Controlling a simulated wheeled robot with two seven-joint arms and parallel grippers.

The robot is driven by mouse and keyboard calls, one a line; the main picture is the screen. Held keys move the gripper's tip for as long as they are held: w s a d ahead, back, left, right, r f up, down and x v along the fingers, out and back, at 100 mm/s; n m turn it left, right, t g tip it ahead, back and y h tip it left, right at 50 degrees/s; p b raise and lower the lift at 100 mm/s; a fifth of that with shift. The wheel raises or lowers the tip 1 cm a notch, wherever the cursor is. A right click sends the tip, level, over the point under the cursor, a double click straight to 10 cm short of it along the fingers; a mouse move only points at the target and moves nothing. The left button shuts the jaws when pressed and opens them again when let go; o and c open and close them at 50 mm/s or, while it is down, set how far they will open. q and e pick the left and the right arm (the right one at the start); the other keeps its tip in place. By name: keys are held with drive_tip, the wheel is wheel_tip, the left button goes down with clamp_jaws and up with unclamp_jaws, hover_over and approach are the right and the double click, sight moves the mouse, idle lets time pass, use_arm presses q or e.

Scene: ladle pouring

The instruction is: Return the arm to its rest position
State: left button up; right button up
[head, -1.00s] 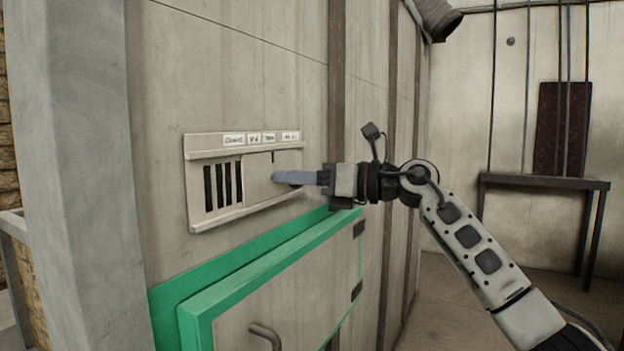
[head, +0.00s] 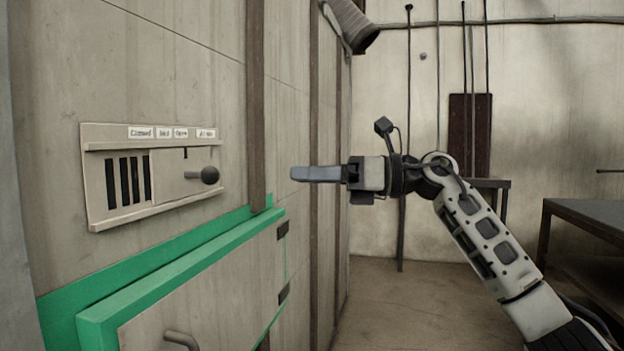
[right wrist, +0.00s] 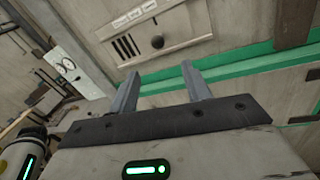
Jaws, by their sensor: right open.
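My right gripper (head: 297,174) is open and empty, in the air to the right of the wall panel. A clear gap lies between its fingertips and the panel's dark round knob in the head view. In the right wrist view the two grey fingers of the gripper (right wrist: 158,80) stand apart with nothing between them. The pale vent panel (head: 165,205) has dark slots, a row of labels and a dark knob (head: 209,175) at its right end. The knob also shows in the right wrist view (right wrist: 157,42). My left gripper is not in view.
A green-framed door (head: 110,318) with a curved handle (head: 181,340) is below the panel. A dark table (head: 590,216) stands at the right. A ribbed duct (head: 352,22) hangs at the top. Open floor (head: 385,300) lies between the wall and the table.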

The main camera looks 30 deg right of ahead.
idle(0.4)
drive_tip(key=s+a+f+m+t+h+p, duration=0.15)
drive_tip(key=a+f+m+t, duration=0.3)
drive_tip(key=f+m, duration=0.75)
drive_tip(key=a+f+m+t+h+p, duration=0.15)
drive_tip(key=a+f+m+t, duration=0.35)
drive_tip(key=f+m, duration=0.7)
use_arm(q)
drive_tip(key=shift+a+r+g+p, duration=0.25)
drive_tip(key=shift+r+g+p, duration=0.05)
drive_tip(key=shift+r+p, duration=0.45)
use_arm(e)
drive_tip(key=s+a+f+m+g+h, duration=0.2)
drive_tip(key=s+f+m+g+h, duration=0.2)
drive_tip(key=s+f+m, duration=0.5)
drive_tip(key=s+a+f+m+g+h, duration=0.3)
drive_tip(key=s+f+m, duration=0.7)
drive_tip(key=f, duration=0.5)
drive_tip(key=shift+s+g+h, duration=0.8)
drive_tip(key=shift+s+g, duration=0.15)
drive_tip(key=shift+s, duration=0.25)
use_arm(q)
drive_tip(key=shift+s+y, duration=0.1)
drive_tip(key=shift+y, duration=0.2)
use_arm(e)
drive_tip(key=shift+f, duration=0.1)
